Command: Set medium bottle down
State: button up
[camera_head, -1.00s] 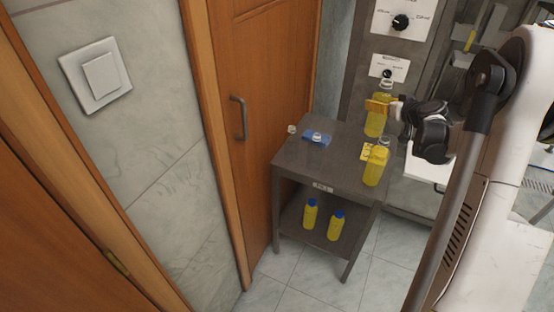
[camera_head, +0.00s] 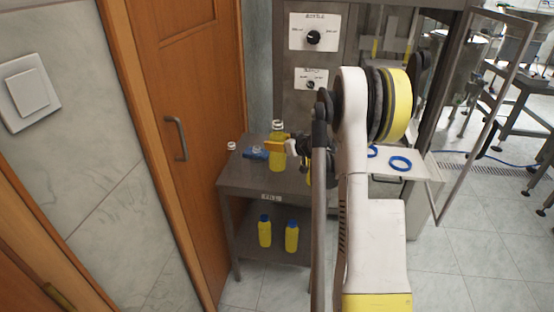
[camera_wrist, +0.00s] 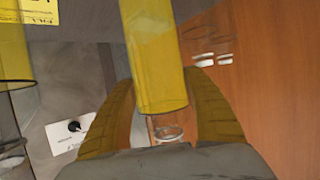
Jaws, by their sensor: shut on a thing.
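A bottle of yellow liquid with a clear neck (camera_head: 277,155) is upright at the back part of the grey cart top. My gripper (camera_head: 283,146) reaches it from the right and is shut on it. The wrist view shows the same bottle (camera_wrist: 152,60) between my two yellow fingers (camera_wrist: 166,95). I cannot tell whether its base touches the cart top. Another yellow bottle (camera_head: 309,175) is mostly hidden behind my arm; a yellow bottle also shows at the left of the wrist view (camera_wrist: 12,55).
The cart (camera_head: 245,180) also bears a small clear item (camera_head: 231,149) and a blue item (camera_head: 255,154). Blue-capped yellow bottles (camera_head: 265,232) stand on its lower shelf. A dial panel (camera_head: 313,35) is behind. A wooden door (camera_head: 180,100) is left; blue rings (camera_head: 400,163) lie on a white tray right.

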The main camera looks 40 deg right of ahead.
aim_at(277, 153)
notch_tip(277, 153, down, 5)
jog(key=shift+r+b, duration=0.1)
jog(key=shift+b, duration=0.85)
jog(key=shift+r, duration=0.1)
jog(key=o, duration=1)
jog(key=shift+f, duration=0.2)
jog(key=shift+o, duration=0.5)
jog(key=shift+r, duration=0.1)
